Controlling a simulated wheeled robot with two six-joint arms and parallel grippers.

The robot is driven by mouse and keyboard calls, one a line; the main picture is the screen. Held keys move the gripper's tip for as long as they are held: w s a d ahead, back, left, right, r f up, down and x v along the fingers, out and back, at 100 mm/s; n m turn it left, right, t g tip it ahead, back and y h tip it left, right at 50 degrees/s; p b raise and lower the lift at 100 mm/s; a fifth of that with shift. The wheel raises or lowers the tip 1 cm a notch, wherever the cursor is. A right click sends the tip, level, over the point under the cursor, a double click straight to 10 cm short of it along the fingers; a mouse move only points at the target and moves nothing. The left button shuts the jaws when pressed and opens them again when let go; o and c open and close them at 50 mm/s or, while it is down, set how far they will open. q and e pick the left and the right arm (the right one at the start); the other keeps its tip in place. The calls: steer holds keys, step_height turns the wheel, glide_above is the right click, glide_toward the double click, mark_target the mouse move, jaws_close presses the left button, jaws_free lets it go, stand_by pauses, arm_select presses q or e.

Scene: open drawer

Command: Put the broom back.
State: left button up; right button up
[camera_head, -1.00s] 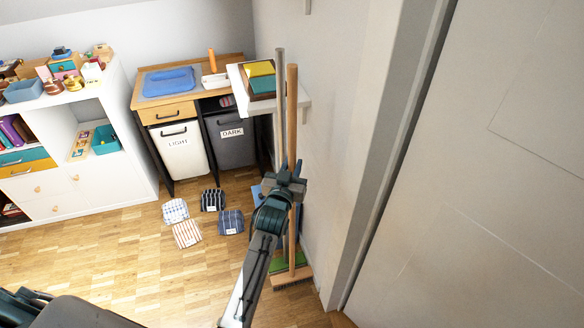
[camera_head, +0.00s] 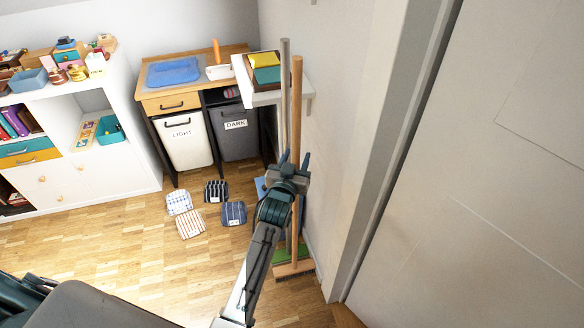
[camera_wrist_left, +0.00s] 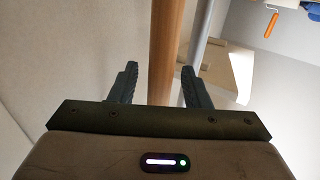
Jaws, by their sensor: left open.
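The broom stands upright against the wall, with a long wooden handle (camera_head: 297,100) and a wide head (camera_head: 293,268) with a green top on the floor. My left gripper (camera_head: 294,160) is open at the middle of the handle. In the left wrist view, the wooden handle (camera_wrist_left: 165,45) runs between the two spread fingers (camera_wrist_left: 159,78); I cannot tell whether either finger touches it. A grey pole (camera_head: 284,90) stands just left of the handle and passes behind the right finger in the wrist view (camera_wrist_left: 196,45). My right gripper is not in view.
A white wall shelf (camera_head: 272,97) with boxes juts out beside the poles. A desk with light (camera_head: 186,142) and dark (camera_head: 237,135) bins stands behind. Several folded cloths (camera_head: 190,223) lie on the floor.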

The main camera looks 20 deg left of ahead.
arm_select(q)
steer(key=shift+s, duration=0.3)
steer(key=s+p, duration=0.1)
steer(key=s, duration=1)
steer(key=s+a+f+g, duration=0.1)
steer(key=s+f+g, duration=0.25)
steer(key=f, duration=0.65)
steer(key=s+a+f+m+g+h, duration=0.1)
steer(key=s+f+g, duration=0.3)
steer(key=f, duration=0.6)
steer(key=s+a+f+g, duration=0.1)
steer(key=s+f+g, duration=0.1)
steer(key=s+f, duration=0.6)
steer(key=s+a+f+g, duration=0.3)
steer(key=s+a+f, duration=0.1)
steer(key=s+f, duration=0.4)
steer(key=s+a+f+g, duration=0.3)
steer(key=s+f+g, duration=0.1)
steer(key=s+f, duration=0.3)
steer(key=s, duration=0.2)
steer(key=shift+s+a+f+y, duration=0.35)
steer(key=shift+a+y, duration=0.05)
arm_select(e)
steer(key=s+f, duration=0.2)
steer(key=f, duration=0.1)
steer(key=shift+s+d+f, duration=0.15)
steer(key=shift+d+f, duration=0.05)
arm_select(q)
steer(key=shift+c, duration=0.7)
